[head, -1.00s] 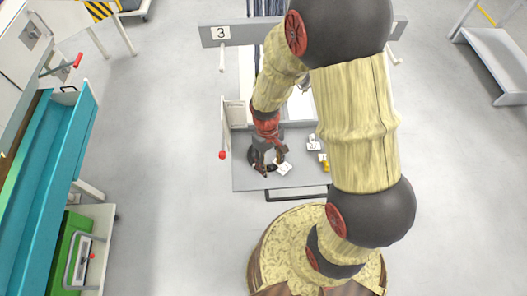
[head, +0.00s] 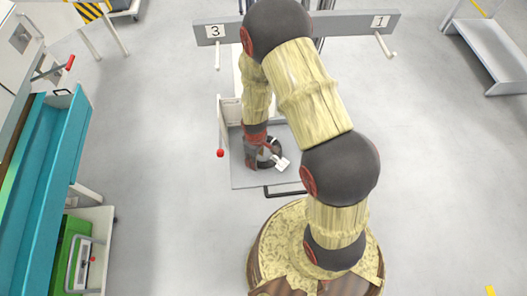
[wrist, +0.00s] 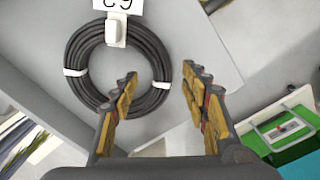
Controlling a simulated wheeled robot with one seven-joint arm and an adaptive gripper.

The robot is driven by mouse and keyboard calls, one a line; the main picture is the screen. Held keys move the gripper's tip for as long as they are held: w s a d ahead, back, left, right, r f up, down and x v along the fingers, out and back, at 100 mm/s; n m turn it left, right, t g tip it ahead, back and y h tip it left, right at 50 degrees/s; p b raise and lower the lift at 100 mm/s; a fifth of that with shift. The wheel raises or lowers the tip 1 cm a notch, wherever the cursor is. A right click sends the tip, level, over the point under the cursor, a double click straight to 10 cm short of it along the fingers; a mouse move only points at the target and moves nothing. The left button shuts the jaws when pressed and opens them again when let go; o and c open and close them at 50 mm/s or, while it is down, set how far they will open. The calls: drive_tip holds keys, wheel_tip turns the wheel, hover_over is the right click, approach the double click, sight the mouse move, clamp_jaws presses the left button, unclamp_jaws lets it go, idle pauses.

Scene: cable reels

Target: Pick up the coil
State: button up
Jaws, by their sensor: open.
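The coil (wrist: 164,62) is a black ring of cable with white ties and a white numbered tag (wrist: 116,22). It lies on a grey platform (head: 241,178), and in the head view the coil (head: 276,146) is partly hidden by my gripper (head: 256,157). In the wrist view my gripper (wrist: 155,88) is open. One finger overlaps the coil's lower part and inside, and the other is to the right of the ring. The lower right stretch of the coil shows between them; I cannot tell how far above the coil the fingertips are.
A grey beam (head: 350,25) with number plates and white pegs stands behind the platform. A red-knobbed lever (head: 220,153) is at the platform's left. A teal trough (head: 52,140) and a green box (head: 70,250) stand at the left. Open floor lies right.

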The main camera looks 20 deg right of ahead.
drive_tip(key=shift+f, duration=1.2)
drive_tip(key=c, duration=0.3)
clamp_jaws()
drive_tip(key=shift+w, duration=0.1)
